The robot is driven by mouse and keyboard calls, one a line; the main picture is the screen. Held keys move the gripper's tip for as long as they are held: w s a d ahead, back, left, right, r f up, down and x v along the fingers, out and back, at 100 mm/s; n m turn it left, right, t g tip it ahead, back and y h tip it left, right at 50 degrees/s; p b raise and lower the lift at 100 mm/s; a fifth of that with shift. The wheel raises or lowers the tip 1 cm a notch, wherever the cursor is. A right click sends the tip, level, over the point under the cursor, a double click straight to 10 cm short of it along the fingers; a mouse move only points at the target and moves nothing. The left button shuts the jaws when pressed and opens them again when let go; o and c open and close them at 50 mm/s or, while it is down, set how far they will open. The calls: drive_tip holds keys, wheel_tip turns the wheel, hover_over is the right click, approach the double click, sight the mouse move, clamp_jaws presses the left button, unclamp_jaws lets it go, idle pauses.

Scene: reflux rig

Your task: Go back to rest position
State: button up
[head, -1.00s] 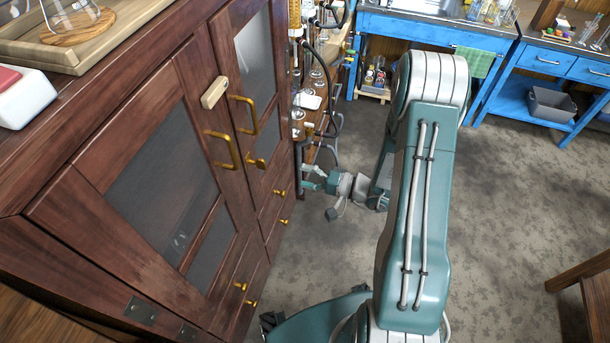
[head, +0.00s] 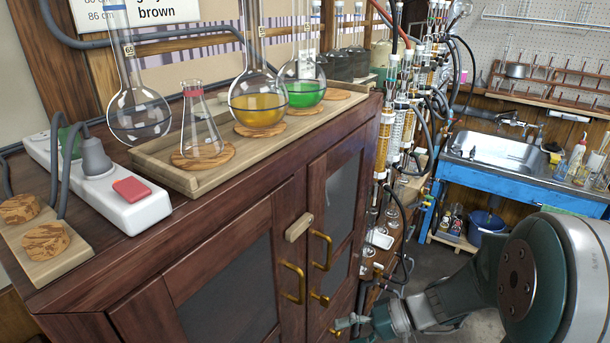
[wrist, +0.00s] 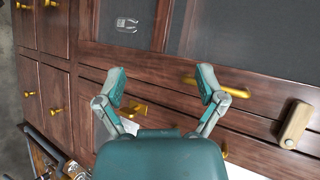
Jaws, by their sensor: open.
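My gripper (wrist: 162,84) is open and empty in the wrist view, with its two teal fingers spread wide. It faces the dark wooden cabinet (wrist: 75,75), whose doors are shut. In the head view my gripper (head: 350,324) shows small at the bottom edge, to the right of the brass door handles (head: 293,283). Its lower part is cut off there. My arm reaches in from the lower right. A wooden latch (head: 299,228) sits across the upper door edges, and it also shows at the right of the wrist view (wrist: 294,124).
A wooden tray (head: 150,167) with flasks stands on the cabinet, beside a white power strip (head: 143,212). The glass reflux rig (head: 405,120) with hoses stands close behind my gripper. A blue sink bench (head: 480,190) is farther back. Brass handles (wrist: 57,112) stick out near the fingers.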

drive_tip(key=s+d+r+t+h, duration=0.5)
drive_tip(key=s+d+r+h, duration=0.2)
drive_tip(key=s+r+h, duration=0.3)
wheel_tip(320, 180, up, 3)
drive_tip(key=h, duration=0.2)
drive_tip(key=shift+n+t+h, duration=0.3)
drive_tip(key=shift+t, duration=0.1)
drive_tip(key=shift+s+r, duration=0.1)
